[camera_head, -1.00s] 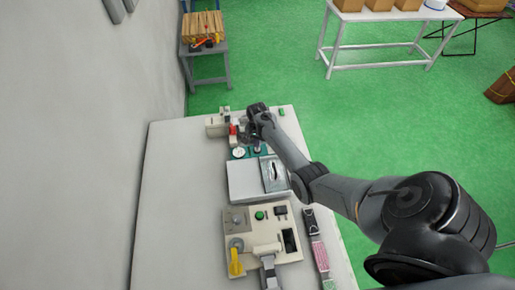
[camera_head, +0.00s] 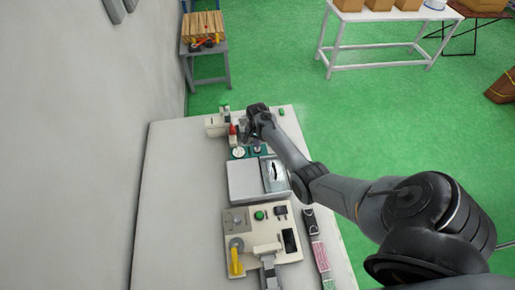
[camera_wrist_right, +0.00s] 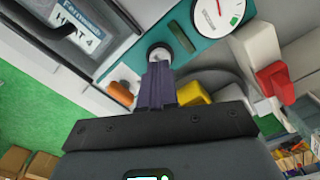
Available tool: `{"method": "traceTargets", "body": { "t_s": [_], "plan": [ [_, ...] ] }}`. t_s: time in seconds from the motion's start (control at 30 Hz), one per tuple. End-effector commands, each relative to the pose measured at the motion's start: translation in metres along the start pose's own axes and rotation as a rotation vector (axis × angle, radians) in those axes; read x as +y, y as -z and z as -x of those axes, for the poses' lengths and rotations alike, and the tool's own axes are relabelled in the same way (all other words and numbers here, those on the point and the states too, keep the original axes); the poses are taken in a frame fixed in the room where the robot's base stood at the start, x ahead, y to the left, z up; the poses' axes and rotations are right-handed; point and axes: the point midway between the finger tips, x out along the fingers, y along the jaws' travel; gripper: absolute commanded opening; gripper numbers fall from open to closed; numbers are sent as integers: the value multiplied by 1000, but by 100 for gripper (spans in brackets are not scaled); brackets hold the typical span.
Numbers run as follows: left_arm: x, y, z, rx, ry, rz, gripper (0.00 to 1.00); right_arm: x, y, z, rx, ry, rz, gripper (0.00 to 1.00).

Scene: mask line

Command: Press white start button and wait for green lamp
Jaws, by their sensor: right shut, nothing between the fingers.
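A teal panel (camera_wrist_right: 205,52) at the far end of the bench carries a round pale button (camera_wrist_right: 159,53) in a dark ring. My right gripper (camera_head: 249,138) is over this area, partly hidden by its own wrist. In the right wrist view my right gripper (camera_wrist_right: 158,70) is shut and empty, with its tips at the button's lower edge. I cannot tell whether they touch it or push it in. A dark green rectangular window (camera_wrist_right: 182,37) beside the button looks unlit; I cannot tell whether it is the lamp.
A round gauge (camera_wrist_right: 218,12) sits on the panel, with a red part (camera_wrist_right: 275,80) to its right. A grey-white box (camera_head: 243,182) and a cream machine (camera_head: 232,215) with a yellow handle (camera_head: 236,259) stand nearer. The bench's left side (camera_head: 180,205) is clear.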

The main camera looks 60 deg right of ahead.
Motion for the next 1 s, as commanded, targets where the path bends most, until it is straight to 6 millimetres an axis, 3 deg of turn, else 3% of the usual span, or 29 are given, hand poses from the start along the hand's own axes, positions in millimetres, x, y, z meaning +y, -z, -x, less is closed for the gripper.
{"method": "traceTargets", "body": {
  "t_s": [1.0],
  "plan": [
    [3, -4, -12, 1, -7, 8, 38, 0, 0, -21, 0, 0, 0, 0]
  ]
}}
